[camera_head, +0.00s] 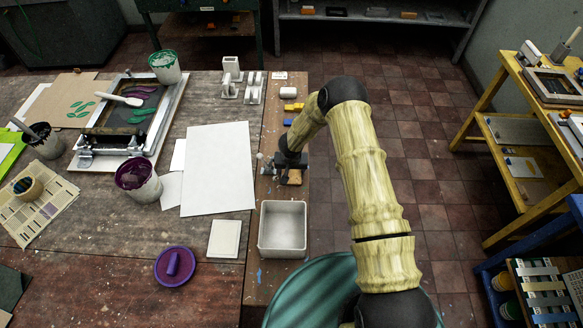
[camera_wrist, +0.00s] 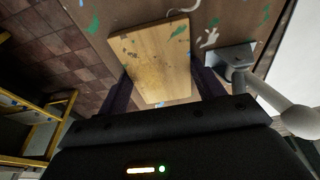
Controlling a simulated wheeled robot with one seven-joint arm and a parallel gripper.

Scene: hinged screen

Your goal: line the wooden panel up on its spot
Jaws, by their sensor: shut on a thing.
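The wooden panel (camera_wrist: 155,60) is a pale wood rectangle with green, blue and dark paint specks. In the wrist view it sits between the two fingers of my gripper (camera_wrist: 162,90), which is shut on it. In the head view my gripper (camera_head: 283,166) is low at the right edge of the table, and only a small tan bit of the panel (camera_head: 295,177) shows under it. The panel lies on or just over the brown table strip; I cannot tell if it touches. No marked spot for it can be made out.
A grey clamp with a white knob (camera_wrist: 290,115) stands close to the right of the panel. A white square bin (camera_head: 283,229) is nearer the front, and blue and yellow blocks (camera_head: 292,107) lie beyond. The hinged screen (camera_head: 128,115) is at left. The table's right edge is close.

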